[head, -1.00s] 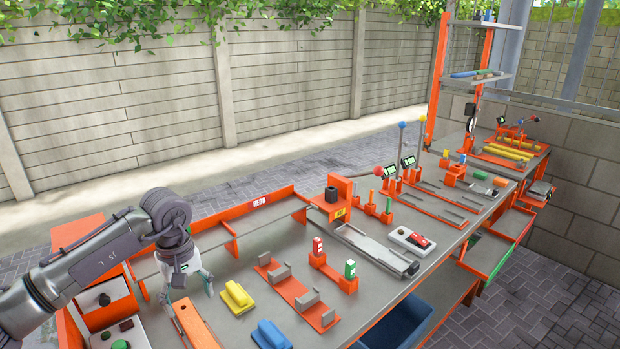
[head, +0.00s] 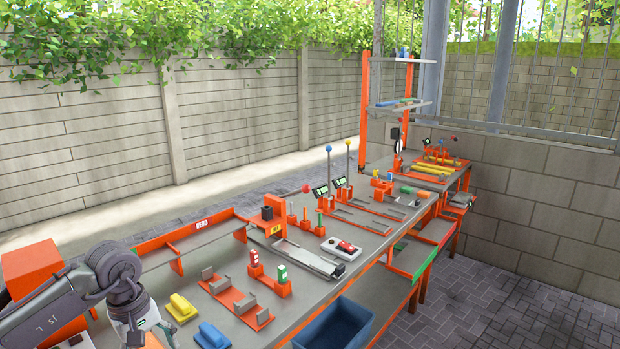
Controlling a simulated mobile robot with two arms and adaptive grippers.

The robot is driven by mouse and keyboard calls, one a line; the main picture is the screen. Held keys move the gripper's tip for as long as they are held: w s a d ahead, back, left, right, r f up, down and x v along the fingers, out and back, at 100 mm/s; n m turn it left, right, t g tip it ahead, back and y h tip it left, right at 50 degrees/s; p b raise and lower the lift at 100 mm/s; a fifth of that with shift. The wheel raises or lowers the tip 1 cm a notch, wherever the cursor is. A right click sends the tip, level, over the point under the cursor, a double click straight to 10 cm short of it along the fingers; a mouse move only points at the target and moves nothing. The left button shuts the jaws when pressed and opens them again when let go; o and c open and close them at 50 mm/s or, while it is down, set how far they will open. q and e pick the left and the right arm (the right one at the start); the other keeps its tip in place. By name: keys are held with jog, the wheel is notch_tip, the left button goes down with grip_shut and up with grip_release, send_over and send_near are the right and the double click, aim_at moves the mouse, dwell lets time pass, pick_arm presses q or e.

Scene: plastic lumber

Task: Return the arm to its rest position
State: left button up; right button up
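My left arm comes in from the lower left in the head view, over the near left end of the grey workbench (head: 300,310). Its wrist hangs down, and the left gripper (head: 150,338) is at the bottom edge, mostly cut off. I cannot see its fingertips well enough to tell whether it is open or shut. A yellow block (head: 181,308) and a blue block (head: 212,336) lie on the bench to the right of the gripper, apart from it. My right arm and gripper do not show.
An orange rack (head: 236,303) with grey uprights and an orange holder with red and green-marked blocks (head: 270,279) stand mid-bench. A blue bin (head: 333,325) is at the front edge. An orange box (head: 32,268) stands at the left. Paving at right is clear.

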pick_arm(q)
jog(key=s+d+n+h, duration=0.2)
jog(key=d+h, duration=0.7)
jog(key=d, duration=1.1)
jog(key=d+r+n+t+h, duration=0.85)
jog(key=r+n, duration=0.35)
jog(key=n, duration=0.2)
jog(key=w+a+f+n+t+y, duration=0.15)
jog(key=a+n+t+y, duration=0.85)
jog(key=n, duration=1)
jog(key=s+a+f+n+g+y, duration=0.4)
jog(key=a+f+n+y, duration=0.5)
jog(key=f+n, duration=0.5)
jog(key=s+f+n+g, duration=0.5)
jog(key=s+f+g, duration=0.1)
jog(key=s, duration=0.5)
jog(key=s+f+n+g, duration=0.5)
jog(key=s+f+g, duration=0.15)
jog(key=s, duration=0.45)
jog(key=s+d+f+x, duration=0.1)
jog(key=s+x, duration=0.1)
jog(key=x, duration=1)
jog(key=s+x, duration=0.3)
jog(key=x, duration=0.9)
jog(key=s+a+f+g, duration=0.1)
jog(key=s+a+f, duration=0.2)
jog(key=s+f, duration=1.4)
jog(key=shift+a+f, duration=0.25)
jog(key=shift+f, duration=0.2)
